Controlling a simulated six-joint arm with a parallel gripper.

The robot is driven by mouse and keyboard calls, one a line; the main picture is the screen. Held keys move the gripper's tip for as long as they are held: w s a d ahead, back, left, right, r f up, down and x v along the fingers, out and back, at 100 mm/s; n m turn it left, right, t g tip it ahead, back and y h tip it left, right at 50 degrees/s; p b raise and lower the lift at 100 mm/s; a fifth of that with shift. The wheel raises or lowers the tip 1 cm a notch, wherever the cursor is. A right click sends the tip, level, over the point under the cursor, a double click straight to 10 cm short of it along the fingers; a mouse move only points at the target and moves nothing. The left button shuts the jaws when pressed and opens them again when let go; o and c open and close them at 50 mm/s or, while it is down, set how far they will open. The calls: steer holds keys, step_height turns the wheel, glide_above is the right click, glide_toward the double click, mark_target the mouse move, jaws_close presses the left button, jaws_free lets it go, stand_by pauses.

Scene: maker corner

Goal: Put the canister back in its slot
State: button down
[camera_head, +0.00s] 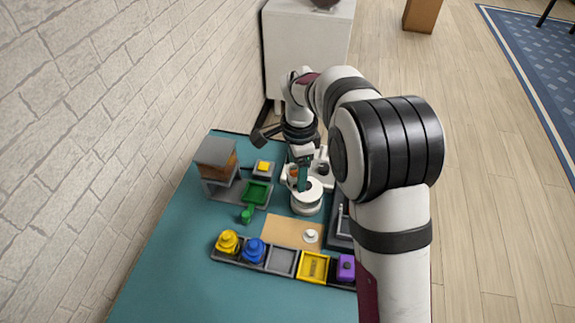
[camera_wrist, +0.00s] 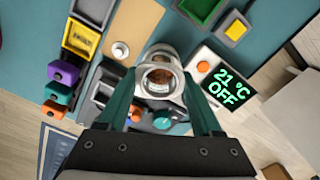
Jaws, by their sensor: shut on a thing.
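My gripper (camera_head: 303,182) reaches down over the bench, and its two teal fingers show in the wrist view (camera_wrist: 160,88). Between them is a pale round thing (camera_wrist: 160,62) with a ring-shaped end and a brownish centre. My gripper is shut on it; I cannot tell whether it is the canister. A white round body (camera_head: 306,197) shows under the gripper in the head view. The slot rack (camera_head: 240,259) runs along the bench. It holds yellow (camera_head: 227,242), blue (camera_head: 253,250) and purple (camera_head: 346,268) knobbed pieces. Its grey slot (camera_head: 282,262) and yellow slot (camera_head: 313,267) look empty.
A tan board (camera_head: 280,231) carries a white knobbed piece (camera_head: 311,236). A small green piece (camera_head: 246,215) stands near a green tray (camera_head: 257,193) and a grey box (camera_head: 214,155). A display reading 21 °C OFF (camera_wrist: 222,86) is close beside the gripper. The bench's front left is clear.

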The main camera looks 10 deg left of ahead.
steer(key=s+f+n, duration=0.2)
steer(key=s, duration=0.5)
steer(key=s+f+n, duration=0.2)
steer(key=s, duration=0.5)
steer(key=shift+n, duration=0.3)
steer(key=shift+s+f, duration=0.15)
steer(key=shift+f, duration=0.9)
steer(key=shift+s+f, duration=0.2)
steer(key=shift+f, duration=0.8)
steer(key=shift+s+f, duration=0.15)
steer(key=shift+f, duration=0.9)
steer(key=shift+f, duration=0.45)
jaws_free()
step_height(320, 180, up, 7)
steer(key=shift+d, duration=0.1)
